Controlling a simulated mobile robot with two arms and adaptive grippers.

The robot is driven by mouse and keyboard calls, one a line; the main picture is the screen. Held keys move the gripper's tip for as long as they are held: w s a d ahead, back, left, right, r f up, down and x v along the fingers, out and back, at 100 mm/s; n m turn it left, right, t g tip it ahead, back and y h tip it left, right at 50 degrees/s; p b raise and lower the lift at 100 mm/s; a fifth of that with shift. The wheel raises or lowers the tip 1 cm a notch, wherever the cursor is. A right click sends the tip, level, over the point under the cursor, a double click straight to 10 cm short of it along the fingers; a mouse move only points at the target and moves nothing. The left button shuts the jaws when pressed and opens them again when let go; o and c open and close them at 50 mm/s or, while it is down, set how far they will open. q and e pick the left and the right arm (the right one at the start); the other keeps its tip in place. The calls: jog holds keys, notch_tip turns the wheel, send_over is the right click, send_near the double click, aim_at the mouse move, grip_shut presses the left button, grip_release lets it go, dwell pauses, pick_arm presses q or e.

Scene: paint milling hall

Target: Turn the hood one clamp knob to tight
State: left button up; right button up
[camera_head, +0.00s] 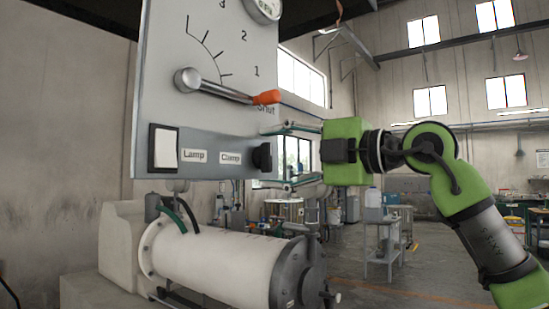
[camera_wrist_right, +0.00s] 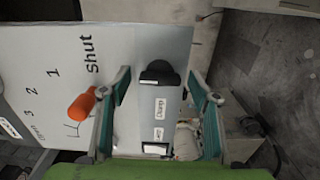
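In the right wrist view the knob (camera_wrist_right: 159,74) lies between the spread fingertips (camera_wrist_right: 160,73), with a gap on both sides. No contact shows. My left gripper is not in view.
An orange-tipped lever (camera_head: 262,97) projects just above the knob, near "Shut". A white lamp switch (camera_head: 163,148) is left on the strip. A white cylindrical mill drum (camera_head: 215,265) lies below the panel. A small table (camera_head: 383,238) stands farther back on open floor.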

jog(key=v, duration=1.2)
jog(key=shift+w+f, duration=0.1)
